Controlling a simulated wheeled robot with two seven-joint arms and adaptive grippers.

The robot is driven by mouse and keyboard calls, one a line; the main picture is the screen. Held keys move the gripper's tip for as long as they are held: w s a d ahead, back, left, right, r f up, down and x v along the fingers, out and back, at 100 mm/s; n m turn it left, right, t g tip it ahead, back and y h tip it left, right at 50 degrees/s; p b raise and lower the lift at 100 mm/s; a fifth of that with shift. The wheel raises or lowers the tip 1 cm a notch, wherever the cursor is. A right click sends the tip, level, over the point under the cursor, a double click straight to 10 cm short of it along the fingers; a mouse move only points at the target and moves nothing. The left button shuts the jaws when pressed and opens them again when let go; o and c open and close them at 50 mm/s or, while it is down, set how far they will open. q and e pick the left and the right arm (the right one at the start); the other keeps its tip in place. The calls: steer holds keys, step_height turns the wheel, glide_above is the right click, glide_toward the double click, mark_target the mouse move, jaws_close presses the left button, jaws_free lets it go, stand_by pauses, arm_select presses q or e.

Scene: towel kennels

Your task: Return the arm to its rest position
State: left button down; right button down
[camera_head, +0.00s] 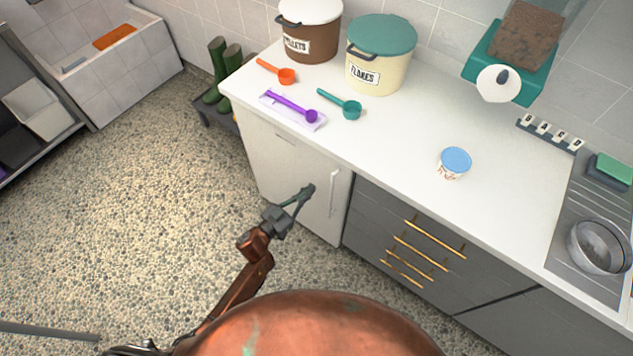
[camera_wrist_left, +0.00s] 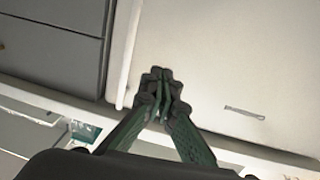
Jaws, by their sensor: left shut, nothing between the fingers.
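My left gripper (camera_head: 303,194) is shut and empty, in front of the white cabinet door (camera_head: 285,170) below the counter. Its arm comes in from the lower left in the head view. In the left wrist view the gripper's green fingers (camera_wrist_left: 161,95) meet at their tips, with the white door and its handle behind. My right gripper does not show in either view.
The white counter (camera_head: 400,140) runs along the wall. It holds two tubs, orange, purple (camera_head: 290,104) and teal (camera_head: 343,104) scoops, a blue-lidded cup (camera_head: 454,163) and a metal bowl (camera_head: 598,247). Dark drawers (camera_head: 400,240) stand right of the door.

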arm_select(q)
steer(key=p+v, duration=0.1)
steer(key=v, duration=0.6)
steer(key=shift+f, duration=0.15)
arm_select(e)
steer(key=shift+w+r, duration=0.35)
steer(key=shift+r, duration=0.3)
arm_select(q)
steer(key=shift+s+d, duration=0.1)
steer(key=shift+d, duration=0.05)
